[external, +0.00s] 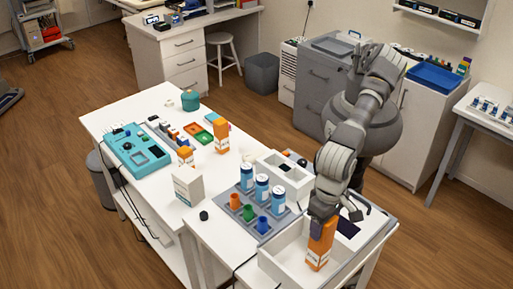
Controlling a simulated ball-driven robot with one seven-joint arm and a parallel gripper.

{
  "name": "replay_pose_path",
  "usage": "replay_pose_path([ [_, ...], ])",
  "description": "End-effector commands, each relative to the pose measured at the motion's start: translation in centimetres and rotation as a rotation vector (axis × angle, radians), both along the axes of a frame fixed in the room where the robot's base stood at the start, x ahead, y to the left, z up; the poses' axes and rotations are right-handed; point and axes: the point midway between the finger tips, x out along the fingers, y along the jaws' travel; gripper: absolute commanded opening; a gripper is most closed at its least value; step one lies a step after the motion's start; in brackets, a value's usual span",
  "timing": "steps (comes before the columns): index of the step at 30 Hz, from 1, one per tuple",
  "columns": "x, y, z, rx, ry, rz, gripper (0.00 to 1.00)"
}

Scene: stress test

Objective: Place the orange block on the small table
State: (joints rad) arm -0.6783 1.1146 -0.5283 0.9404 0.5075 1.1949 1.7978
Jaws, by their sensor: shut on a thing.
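An orange block (319,247) with a white label stands nearly upright at the open white tray (272,262), at the near right of the white worktable. My gripper (323,213) points down from above and is shut on the top of this block. I cannot tell whether the block's lower end touches the tray floor. Another orange box (221,137) stands farther back on the long white table (112,112), and a smaller orange-and-white box (185,156) is near it. A small white table (492,122) with several items stands at the right edge.
Blue-and-white cans (262,188) and coloured cups (263,224) stand on a grey holder left of my arm. A white box (188,187) and a teal device (137,150) are farther left.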

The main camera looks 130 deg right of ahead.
Motion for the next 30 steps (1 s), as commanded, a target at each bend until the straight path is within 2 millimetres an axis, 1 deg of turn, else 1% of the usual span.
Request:
replay_pose_path([
  [1, 0.0, 0.0, -1.0, 0.0, 0.0, 0.0, 0.0],
  [3, 0.0, 0.0, -1.7, 0.001, 0.0, 0.0, 0.0],
  [13, 0.0, 0.0, -1.9, 0.001, -0.001, 0.0, 0.0],
  [14, 0.0, 0.0, -2.0, 0.001, 0.0, 0.0, 0.58],
  [15, 0.0, 0.0, -1.9, 0.001, -0.001, 0.0, 0.67],
  [17, 0.0, 0.0, -1.9, 0.001, -0.001, 0.0, 0.81],
  [26, 0.0, 0.0, -1.8, 0.001, -0.001, 0.0, 0.81],
  [29, 0.0, 0.0, -1.0, 0.002, -0.002, 0.001, 0.81],
  [30, 0.1, 0.1, -0.3, 0.002, -0.003, 0.001, 0.81],
])
